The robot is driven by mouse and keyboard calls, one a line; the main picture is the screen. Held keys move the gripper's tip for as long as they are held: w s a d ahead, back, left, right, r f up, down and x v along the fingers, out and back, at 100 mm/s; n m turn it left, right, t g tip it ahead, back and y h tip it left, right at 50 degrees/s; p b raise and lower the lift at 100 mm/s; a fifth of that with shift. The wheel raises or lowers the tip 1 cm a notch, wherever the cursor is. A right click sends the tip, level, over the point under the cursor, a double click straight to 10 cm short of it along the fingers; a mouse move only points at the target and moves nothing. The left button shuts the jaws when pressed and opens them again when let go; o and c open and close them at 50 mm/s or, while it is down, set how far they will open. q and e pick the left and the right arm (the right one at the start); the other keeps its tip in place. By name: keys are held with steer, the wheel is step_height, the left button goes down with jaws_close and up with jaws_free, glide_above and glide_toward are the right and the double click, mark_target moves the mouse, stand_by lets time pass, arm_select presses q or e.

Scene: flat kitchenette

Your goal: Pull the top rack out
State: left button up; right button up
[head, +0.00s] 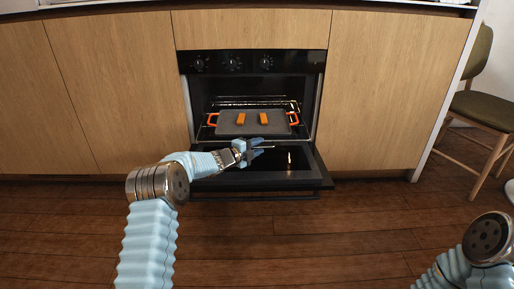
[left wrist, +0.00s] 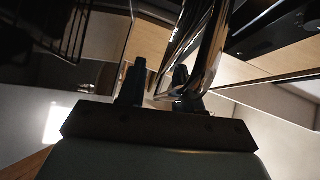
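The oven (head: 252,65) has its door (head: 262,180) folded down and open. Inside, shiny wire rack bars (head: 250,101) show at the upper back, behind a grey tray (head: 226,124) with orange handles. Which rack bears the tray is hard to tell. My left gripper (head: 259,147) is at the oven mouth, just in front of the tray and above the door. In the left wrist view its two dark fingers (left wrist: 157,88) stand apart, with shiny curved bars close to the right finger; contact is unclear. My right gripper is out of view; only part of that arm shows at lower right.
Two orange-brown blocks (head: 264,118) lie on the tray. Wooden cabinets (head: 390,85) flank the oven. A chair (head: 484,105) stands at the far right. The wooden floor (head: 320,240) before the oven is clear apart from my arms.

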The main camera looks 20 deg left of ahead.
arm_select(q)
steer(key=shift+s+a+r, duration=0.1)
steer(key=p+v, duration=0.1)
steer(key=v, duration=1.2)
steer(key=shift+s+a, duration=0.15)
steer(key=shift+s, duration=0.1)
